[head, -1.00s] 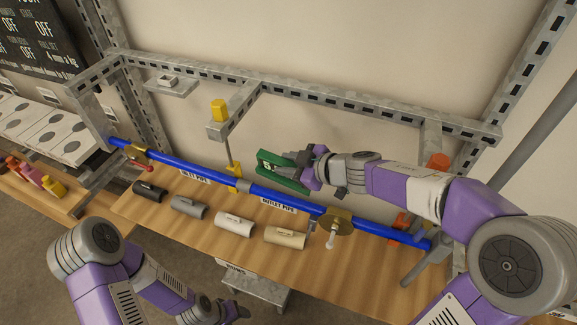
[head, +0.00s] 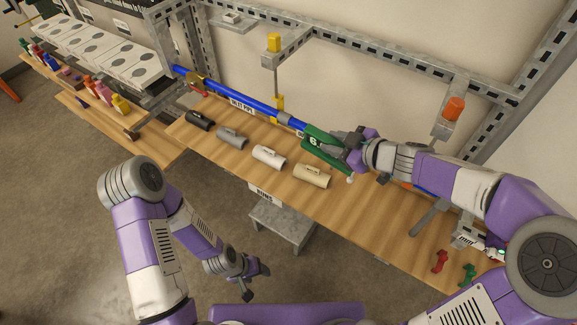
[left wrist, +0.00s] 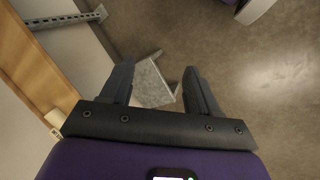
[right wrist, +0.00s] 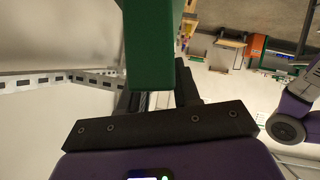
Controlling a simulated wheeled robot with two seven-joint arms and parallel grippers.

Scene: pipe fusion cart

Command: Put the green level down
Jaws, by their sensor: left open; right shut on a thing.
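The green level (head: 322,148) is held in my right gripper (head: 350,145), in front of the blue pipe (head: 240,100) in the head view. I cannot tell whether it touches the pipe. In the right wrist view the level (right wrist: 152,50) stands out large between the fingers, and my right gripper (right wrist: 155,85) is shut on it. My left gripper (head: 252,280) is open and empty, low over the floor in front of the bench. The left wrist view shows its two fingers (left wrist: 155,85) apart with nothing between them.
Black, grey, white and beige couplers (head: 312,175) lie on the wooden bench (head: 345,205). A metal step (head: 283,225) stands below the bench. A red piece (head: 440,260) and a green piece (head: 468,273) lie at the right end. A metal rail frame (head: 385,65) stands behind.

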